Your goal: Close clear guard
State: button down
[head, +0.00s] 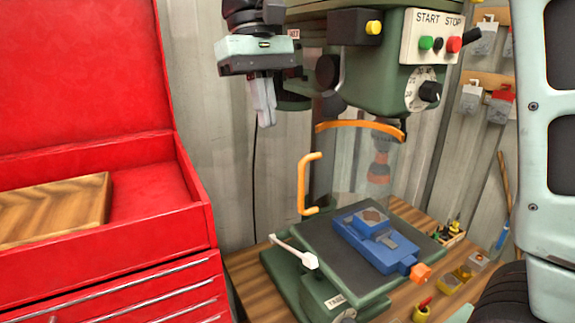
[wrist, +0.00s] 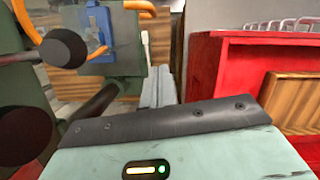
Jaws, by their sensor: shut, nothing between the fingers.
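The clear guard (head: 342,165) is a curved see-through panel under the green drill press head. It has an orange top rim (head: 360,125) and an orange handle (head: 305,185) on its left side. The reddish chuck (head: 380,167) shows at the guard's right part. My gripper (head: 266,122) points down, shut and empty, up and left of the handle and apart from it. In the wrist view, my gripper's pale fingers (wrist: 158,88) are together, and the orange handle (wrist: 98,25) shows beyond them to the upper left.
A blue vise (head: 375,240) sits on the dark press table (head: 310,225), with a white-knobbed lever (head: 294,250) at its left. A red tool chest (head: 100,260) with a wooden board stands at left. The press head (head: 375,65) overhangs the guard.

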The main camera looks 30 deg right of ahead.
aim_at(329, 172)
jog(key=s+d+f+p, duration=0.1)
jog(key=s+f+p, duration=0.2)
jog(key=s+f, duration=0.3)
jog(key=shift+f+p, duration=0.35)
jog(key=shift+f, duration=0.8)
jog(key=shift+d, duration=0.1)
